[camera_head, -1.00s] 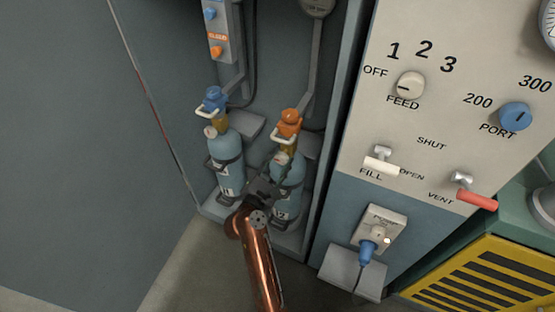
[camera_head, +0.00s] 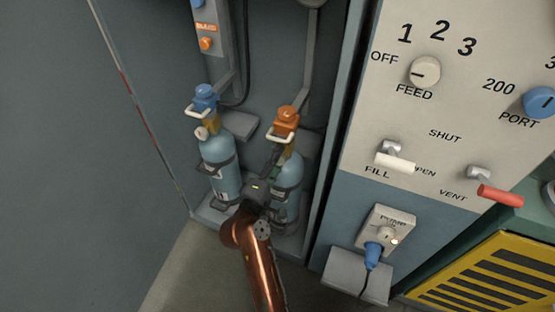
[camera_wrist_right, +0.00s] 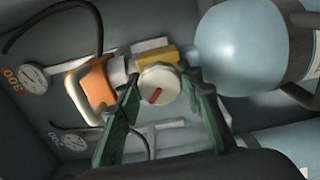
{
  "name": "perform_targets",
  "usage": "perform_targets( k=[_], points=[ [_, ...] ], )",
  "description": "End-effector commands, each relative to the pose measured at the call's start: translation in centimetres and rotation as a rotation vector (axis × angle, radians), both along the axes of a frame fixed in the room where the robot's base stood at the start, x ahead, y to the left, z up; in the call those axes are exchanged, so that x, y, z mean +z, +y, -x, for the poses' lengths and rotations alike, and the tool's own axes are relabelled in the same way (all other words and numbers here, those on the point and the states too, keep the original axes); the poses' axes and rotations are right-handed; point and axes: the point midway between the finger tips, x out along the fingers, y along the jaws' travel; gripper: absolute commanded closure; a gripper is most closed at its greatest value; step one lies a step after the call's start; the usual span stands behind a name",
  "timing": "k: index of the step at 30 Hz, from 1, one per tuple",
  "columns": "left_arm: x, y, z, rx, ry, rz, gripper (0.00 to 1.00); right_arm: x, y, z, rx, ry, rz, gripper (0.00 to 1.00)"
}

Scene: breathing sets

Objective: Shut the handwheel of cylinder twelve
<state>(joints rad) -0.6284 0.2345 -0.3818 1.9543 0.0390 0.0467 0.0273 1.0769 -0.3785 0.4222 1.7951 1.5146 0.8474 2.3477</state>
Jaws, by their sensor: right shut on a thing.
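Cylinder twelve (camera_head: 289,178) is the right-hand light blue cylinder in the cabinet, with an orange yoke (camera_head: 286,121) on its valve. Its label is mostly hidden behind my right arm. In the right wrist view its handwheel (camera_wrist_right: 160,85) is a round, pale knob with a red mark on its face, beside the brass valve body (camera_wrist_right: 155,57). My right gripper (camera_wrist_right: 160,92) has its green fingers on either side of the handwheel and is shut on it. In the head view the right gripper (camera_head: 270,165) is dark and hides the handwheel. My left gripper is out of view.
Cylinder eleven (camera_head: 220,165) with a blue yoke (camera_head: 205,98) stands close on the left. The cabinet's side wall and the control panel (camera_head: 420,120) flank the bay. Hoses and brackets run behind. Gauges (camera_wrist_right: 33,78) show in the wrist view.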

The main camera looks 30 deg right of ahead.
Motion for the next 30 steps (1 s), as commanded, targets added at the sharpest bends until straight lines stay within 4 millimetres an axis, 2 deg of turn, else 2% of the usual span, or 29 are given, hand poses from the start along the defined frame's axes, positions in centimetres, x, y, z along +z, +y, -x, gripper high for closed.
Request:
perform_targets(
  k=[15,30],
  points=[
    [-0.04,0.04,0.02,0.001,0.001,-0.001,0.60,-0.01,0.08,-0.07,0.002,-0.338,-0.249,0.90],
    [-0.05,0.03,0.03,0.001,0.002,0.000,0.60,-0.04,0.08,-0.08,0.002,-0.451,-0.333,0.90]
  ],
)
